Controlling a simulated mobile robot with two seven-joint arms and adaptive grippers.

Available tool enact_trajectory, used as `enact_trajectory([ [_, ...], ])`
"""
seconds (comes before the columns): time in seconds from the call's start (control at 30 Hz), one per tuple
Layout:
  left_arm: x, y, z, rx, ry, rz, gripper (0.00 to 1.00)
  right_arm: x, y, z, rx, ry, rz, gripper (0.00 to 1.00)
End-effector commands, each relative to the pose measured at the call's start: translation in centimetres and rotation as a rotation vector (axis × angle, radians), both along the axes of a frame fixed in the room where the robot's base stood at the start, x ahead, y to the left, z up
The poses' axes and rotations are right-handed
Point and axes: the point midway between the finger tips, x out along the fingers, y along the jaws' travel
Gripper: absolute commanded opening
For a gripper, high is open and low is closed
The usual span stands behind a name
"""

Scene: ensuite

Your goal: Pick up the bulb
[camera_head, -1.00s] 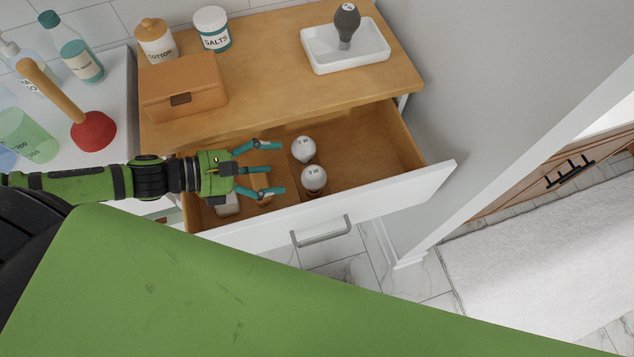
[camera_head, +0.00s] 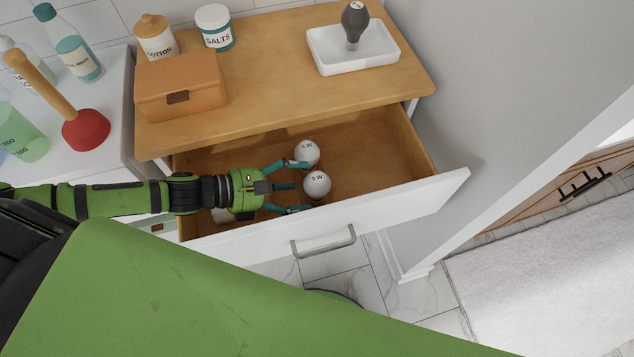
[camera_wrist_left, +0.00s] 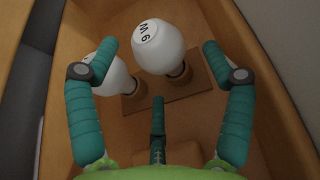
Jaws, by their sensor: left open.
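Two white round bulbs stand in the open drawer (camera_head: 385,165). The nearer bulb (camera_head: 317,187) reads "9 W"; the wrist view shows it too (camera_wrist_left: 160,45), upright in a small brown base. The farther bulb (camera_head: 308,151) is just behind it, and in the wrist view (camera_wrist_left: 118,75) a finger partly hides it. My left gripper (camera_head: 299,187) is open and empty inside the drawer, its fingers pointing right at the bulbs. The nearer bulb lies between and slightly beyond its outer fingertips. One fingertip overlaps the farther bulb; I cannot tell if they touch. My right gripper is not in view.
A brown box (camera_head: 180,85), cotton jar (camera_head: 155,38), salts jar (camera_head: 215,27) and white tray (camera_head: 330,60) with a dark grey object (camera_head: 354,22) stand on the cabinet top. A plunger (camera_head: 86,130) is left. The drawer's right half is empty.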

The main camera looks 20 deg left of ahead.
Motion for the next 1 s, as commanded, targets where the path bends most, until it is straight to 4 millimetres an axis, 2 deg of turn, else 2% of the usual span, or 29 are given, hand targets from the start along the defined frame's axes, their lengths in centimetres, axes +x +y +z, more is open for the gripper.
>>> enact_trajectory([
  [0.2,1.1,-1.7,-0.7,-0.002,-0.001,0.0,0.82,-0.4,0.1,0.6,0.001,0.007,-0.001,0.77],
  [0.47,1.2,-1.9,-1.0,0.0,0.0,0.0,0.82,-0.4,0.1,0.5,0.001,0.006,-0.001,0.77],
  [0.5,1.2,-1.9,-0.9,-0.001,0.001,0.0,0.78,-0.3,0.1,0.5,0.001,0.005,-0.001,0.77],
  [0.57,1.2,-1.9,-0.9,-0.001,0.001,0.0,0.54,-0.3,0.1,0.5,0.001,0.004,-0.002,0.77],
  [0.6,1.2,-1.9,-0.9,-0.001,0.001,0.0,0.38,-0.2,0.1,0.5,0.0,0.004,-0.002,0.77],
  [0.63,1.2,-1.9,-0.9,-0.001,0.001,0.0,0.3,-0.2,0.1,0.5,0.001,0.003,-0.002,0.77],
  [1.0,1.1,-1.9,-0.9,0.0,0.001,0.0,0.29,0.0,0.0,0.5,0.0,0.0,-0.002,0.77],
])
